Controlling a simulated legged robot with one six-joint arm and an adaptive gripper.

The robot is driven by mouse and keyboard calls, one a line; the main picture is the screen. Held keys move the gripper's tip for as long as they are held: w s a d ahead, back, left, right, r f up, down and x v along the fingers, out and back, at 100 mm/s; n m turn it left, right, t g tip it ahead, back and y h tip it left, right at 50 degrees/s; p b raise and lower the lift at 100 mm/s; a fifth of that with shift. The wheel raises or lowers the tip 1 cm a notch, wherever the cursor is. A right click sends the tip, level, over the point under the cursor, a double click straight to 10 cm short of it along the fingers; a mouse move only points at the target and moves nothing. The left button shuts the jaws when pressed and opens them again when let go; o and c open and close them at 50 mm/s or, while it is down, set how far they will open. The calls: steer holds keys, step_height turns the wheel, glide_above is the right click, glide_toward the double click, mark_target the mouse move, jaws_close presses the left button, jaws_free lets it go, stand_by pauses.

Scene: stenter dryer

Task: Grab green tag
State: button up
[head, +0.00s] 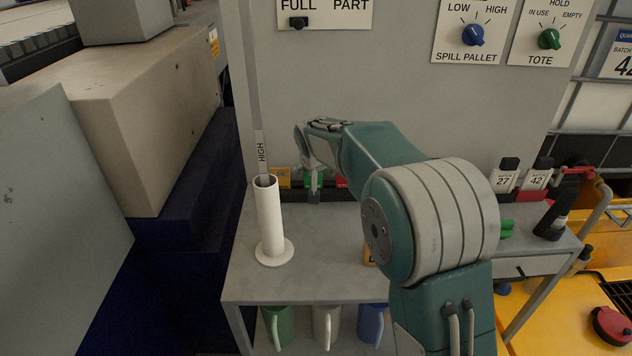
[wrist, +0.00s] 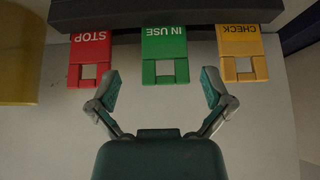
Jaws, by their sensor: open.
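The green tag (wrist: 165,45) reads IN USE upside down in the wrist view and has a square hole near its free end. It sits between a red STOP tag (wrist: 90,50) and a yellow CHECK tag (wrist: 240,45), under a dark bar. My gripper (wrist: 160,85) is open, its two fingers spread to either side of the green tag's free end, with nothing between them. In the head view my gripper (head: 312,165) is at the back of the bench and partly hides the green tag (head: 322,183).
A white tube on a round base (head: 270,220) stands on the grey bench (head: 320,270), left of my arm. A panel with knobs (head: 473,35) rises behind.

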mark_target(310, 178)
steer(key=shift+w+a+f, duration=0.9)
steer(key=shift+a+f, duration=0.15)
steer(key=shift+f, duration=0.1)
steer(key=shift+w+d+f, duration=0.55)
steer(key=shift+d+f, duration=0.25)
steer(key=shift+d, duration=0.05)
steer(key=shift+w+d, duration=0.1)
steer(key=shift+d, duration=0.35)
steer(key=c, duration=0.4)
steer(key=shift+a, duration=0.4)
steer(key=c, duration=0.3)
steer(key=shift+a, duration=0.5)
steer(key=shift+c, duration=0.6)
steer(key=shift+d, duration=0.4)
steer(key=shift+d+r, duration=0.15)
steer(key=shift+r, duration=0.2)
step_height(310, 178, up, 2)
steer(key=shift+r, duration=0.25)
steer(key=s+d+r, duration=0.6)
steer(key=s+r, duration=0.3)
steer(key=s, duration=0.3)
steer(key=shift+d+r, duration=0.3)
steer(key=shift+r, duration=0.1)
